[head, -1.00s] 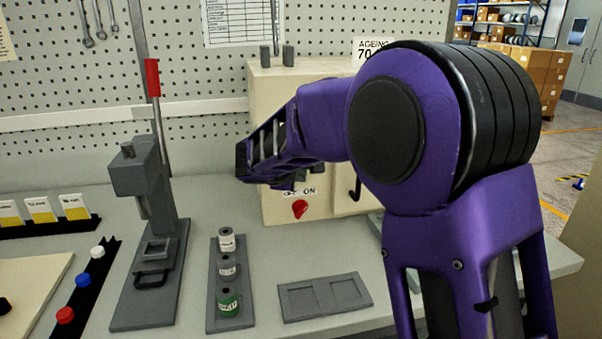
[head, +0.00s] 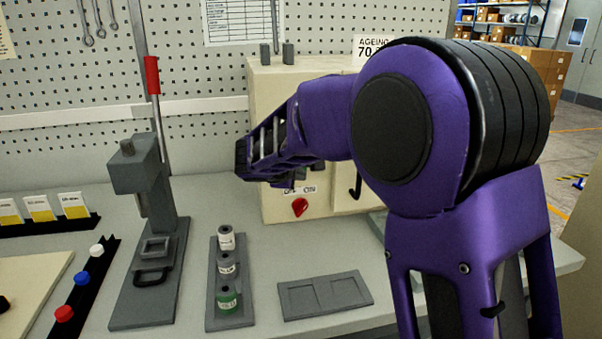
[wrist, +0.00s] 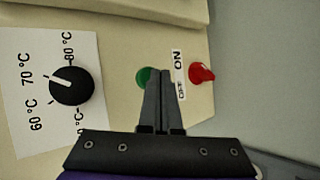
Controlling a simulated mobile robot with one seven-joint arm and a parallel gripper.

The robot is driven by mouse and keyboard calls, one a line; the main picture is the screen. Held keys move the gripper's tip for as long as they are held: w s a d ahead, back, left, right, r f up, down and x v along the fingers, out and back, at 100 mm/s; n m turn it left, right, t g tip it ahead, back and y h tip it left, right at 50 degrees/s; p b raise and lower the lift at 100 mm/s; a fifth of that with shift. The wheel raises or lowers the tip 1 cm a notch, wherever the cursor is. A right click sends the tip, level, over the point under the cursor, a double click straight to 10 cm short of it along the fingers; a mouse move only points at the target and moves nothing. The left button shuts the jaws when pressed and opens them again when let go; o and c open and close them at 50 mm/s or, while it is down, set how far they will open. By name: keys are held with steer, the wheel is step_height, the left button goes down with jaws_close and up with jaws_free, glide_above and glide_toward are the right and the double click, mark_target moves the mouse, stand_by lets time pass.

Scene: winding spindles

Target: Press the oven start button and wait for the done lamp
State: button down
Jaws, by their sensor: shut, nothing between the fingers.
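The oven is a cream box (head: 275,110) at the back of the bench, mostly behind my arm in the head view. In the wrist view its front panel (wrist: 110,30) carries a green button (wrist: 143,77), a black temperature dial (wrist: 71,86) and a red switch (wrist: 201,73) beside an ON/OFF label. The red switch also shows in the head view (head: 299,207). My gripper (wrist: 160,75) is shut and empty, its fingertips overlapping the green button in the picture. Whether they touch it I cannot tell. No lit lamp is visible.
A grey lever press (head: 150,190) stands on the left. A grey rack (head: 230,315) holds several spools, and an empty two-pocket tray (head: 325,296) lies in front of the oven. A strip with coloured caps (head: 82,278) is at the far left.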

steer(key=shift+s+d, duration=0.15)
steer(key=shift+s, duration=0.35)
steer(key=s, duration=0.2)
steer(key=s+d+b, duration=0.1)
steer(key=s, duration=0.1)
steer(key=shift+s+d, duration=0.2)
steer(key=shift+s, duration=0.2)
stand_by(0.4)
